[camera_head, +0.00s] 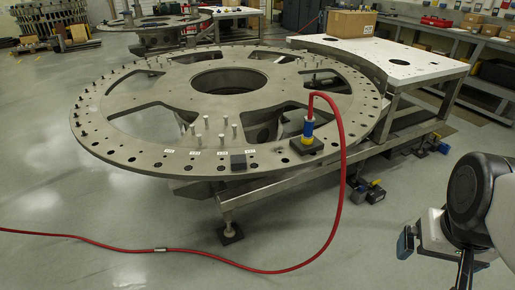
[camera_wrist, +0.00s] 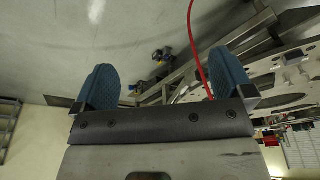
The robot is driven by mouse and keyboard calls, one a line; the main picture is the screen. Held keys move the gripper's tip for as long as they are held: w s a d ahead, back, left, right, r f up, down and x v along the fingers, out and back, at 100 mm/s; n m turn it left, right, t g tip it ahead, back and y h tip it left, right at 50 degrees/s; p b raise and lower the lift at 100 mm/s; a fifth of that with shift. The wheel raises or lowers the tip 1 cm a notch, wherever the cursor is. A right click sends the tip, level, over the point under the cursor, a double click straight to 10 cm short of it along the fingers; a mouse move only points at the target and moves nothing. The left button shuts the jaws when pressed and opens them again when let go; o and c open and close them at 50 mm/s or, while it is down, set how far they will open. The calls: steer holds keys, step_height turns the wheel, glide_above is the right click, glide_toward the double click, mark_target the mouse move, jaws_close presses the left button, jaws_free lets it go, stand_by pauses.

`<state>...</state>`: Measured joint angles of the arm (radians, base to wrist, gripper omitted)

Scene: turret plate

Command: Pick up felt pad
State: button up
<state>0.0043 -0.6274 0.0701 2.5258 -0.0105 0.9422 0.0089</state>
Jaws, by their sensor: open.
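A small dark grey block (camera_head: 238,161) sits on the near rim of the round metal turret plate (camera_head: 120,150). A flat dark square pad (camera_head: 305,146) lies to its right on the same rim, under a blue and yellow hose fitting. I cannot tell for sure which of the two is the felt pad. My gripper (camera_head: 432,250) is at the lower right in the head view, off the plate and well away from both. In the wrist view my gripper (camera_wrist: 165,85) has its two blue fingers wide apart with nothing between them.
The blue and yellow fitting (camera_head: 309,128) stands upright with a red hose (camera_head: 343,190) arching from it to the floor. Several metal pegs stand on the plate near the grey block. A white-topped table (camera_head: 400,68) adjoins the plate at right. The floor in front is mostly clear.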

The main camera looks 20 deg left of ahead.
steer(key=w+a+r+n, duration=0.2)
steer(key=w+a+n, duration=0.15)
steer(key=w, duration=0.35)
steer(key=w+a+r+n, duration=0.15)
steer(key=w+a, duration=0.25)
steer(key=w, duration=0.4)
steer(key=n+g, duration=0.3)
steer(key=n, duration=1.5)
glide_above(238, 158)
steer(key=f, duration=2)
steer(key=shift+s+d+f, duration=0.1)
steer(key=shift+s+d, duration=0.05)
steer(key=shift+d, duration=0.25)
steer(key=shift+a+f, duration=0.2)
steer(key=shift+a, duration=0.2)
steer(key=shift+f, duration=1.3)
steer(key=shift+f, duration=0.1)
steer(key=shift+d+f, duration=0.1)
steer(key=shift+f, duration=2.4)
